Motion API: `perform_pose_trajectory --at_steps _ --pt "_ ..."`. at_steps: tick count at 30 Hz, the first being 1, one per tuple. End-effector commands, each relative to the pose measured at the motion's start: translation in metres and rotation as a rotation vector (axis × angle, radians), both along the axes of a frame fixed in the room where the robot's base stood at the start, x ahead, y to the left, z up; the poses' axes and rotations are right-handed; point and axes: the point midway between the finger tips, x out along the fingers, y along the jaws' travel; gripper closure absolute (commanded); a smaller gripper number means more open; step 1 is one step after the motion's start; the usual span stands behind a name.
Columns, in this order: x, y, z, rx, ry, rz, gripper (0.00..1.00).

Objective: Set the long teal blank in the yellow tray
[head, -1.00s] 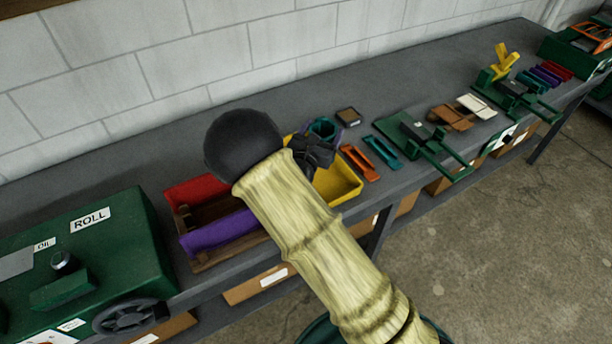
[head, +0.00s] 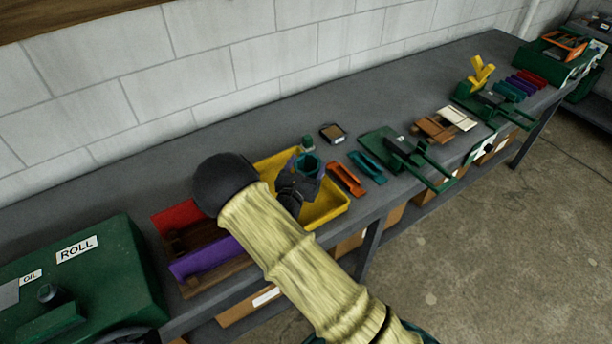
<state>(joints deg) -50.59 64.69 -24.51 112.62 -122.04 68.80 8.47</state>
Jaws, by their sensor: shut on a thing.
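My gripper (head: 297,187) is dark and partly hidden behind my own wrist. It is shut on a teal blank (head: 308,164) that looks curled, like an open ring from here. Its length is hard to judge, and a purplish edge shows beside it. The gripper and the blank are over the yellow tray (head: 331,211). My arm and gripper hide much of the tray's inside, and I cannot tell whether the blank touches it.
A green machine (head: 85,275) is at left.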

Motion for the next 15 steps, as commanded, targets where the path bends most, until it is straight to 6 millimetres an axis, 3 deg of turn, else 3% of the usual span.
perform_pose_trajectory --at_steps 9,15 --pt "-0.001 0.004 -0.036 -0.002 0.001 0.007 0.68" --pt "-0.001 0.004 -0.039 0.0 0.0 0.007 0.68"
